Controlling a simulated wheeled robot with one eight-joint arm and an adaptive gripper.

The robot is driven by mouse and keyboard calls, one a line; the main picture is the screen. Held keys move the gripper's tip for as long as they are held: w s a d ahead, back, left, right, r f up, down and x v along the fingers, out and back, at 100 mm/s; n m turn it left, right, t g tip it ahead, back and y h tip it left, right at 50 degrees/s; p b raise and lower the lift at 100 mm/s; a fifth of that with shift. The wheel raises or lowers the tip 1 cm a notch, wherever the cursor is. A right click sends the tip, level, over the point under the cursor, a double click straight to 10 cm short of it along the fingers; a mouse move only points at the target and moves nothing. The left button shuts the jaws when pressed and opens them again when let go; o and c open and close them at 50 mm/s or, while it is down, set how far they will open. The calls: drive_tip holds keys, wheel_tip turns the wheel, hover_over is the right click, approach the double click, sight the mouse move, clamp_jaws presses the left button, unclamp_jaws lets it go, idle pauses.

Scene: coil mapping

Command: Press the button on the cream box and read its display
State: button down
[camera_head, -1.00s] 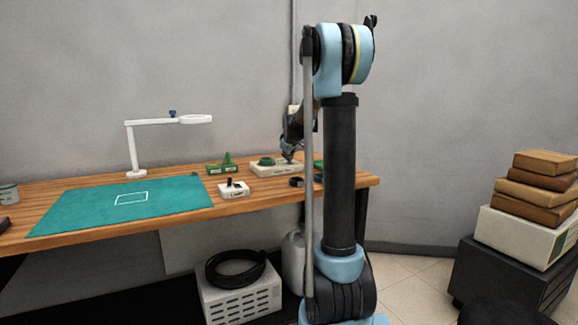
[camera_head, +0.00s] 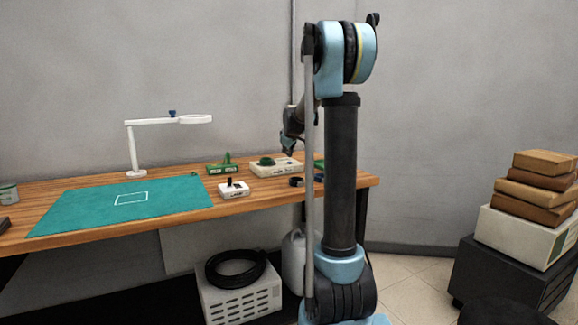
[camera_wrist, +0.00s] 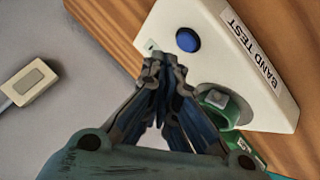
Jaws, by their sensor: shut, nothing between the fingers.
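The cream box (camera_head: 290,170) sits at the right part of the wooden bench in the head view. In the wrist view the cream box (camera_wrist: 215,70) fills the upper right and carries a "BAND TEST" label (camera_wrist: 253,55). A blue button (camera_wrist: 187,40) is on its top, clear of my fingers. A small pale greenish window (camera_wrist: 151,46), perhaps the display, lies just beyond the fingertips; no reading is legible. A green ring-shaped part (camera_wrist: 215,105) is on the box, partly hidden by my finger. My gripper (camera_wrist: 163,65) is shut and empty, above the box and apart from it.
A small white switch box (camera_head: 233,188), a green part (camera_head: 222,166) and a teal mat (camera_head: 80,205) lie to the left. A white lamp (camera_head: 134,150) stands behind. A small dark object (camera_head: 297,182) lies in front of the cream box.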

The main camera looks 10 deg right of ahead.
drive_tip(key=shift+r, duration=2.15)
drive_tip(key=s+f+m+g, duration=0.2)
drive_tip(key=s+f, duration=0.2)
drive_tip(key=s, duration=1.1)
drive_tip(key=s+f+m+g, duration=0.2)
drive_tip(key=s+f, duration=0.2)
drive_tip(key=s, duration=1.2)
drive_tip(key=s+f+m+g, duration=0.1)
drive_tip(key=s+f, duration=0.4)
drive_tip(key=s, duration=0.3)
drive_tip(key=s+f+m+g, duration=0.1)
drive_tip(key=s+f+m, duration=0.1)
drive_tip(key=s+f, duration=0.3)
drive_tip(key=s+f+m+g, duration=0.1)
drive_tip(key=s+f, duration=0.5)
drive_tip(key=s, duration=0.6)
drive_tip(key=shift+s+d+m, duration=0.25)
drive_tip(key=shift+d+m, duration=0.15)
drive_tip(key=shift+f, duration=0.1)
drive_tip(key=shift+w+f, duration=0.2)
drive_tip(key=shift+w, duration=0.3)
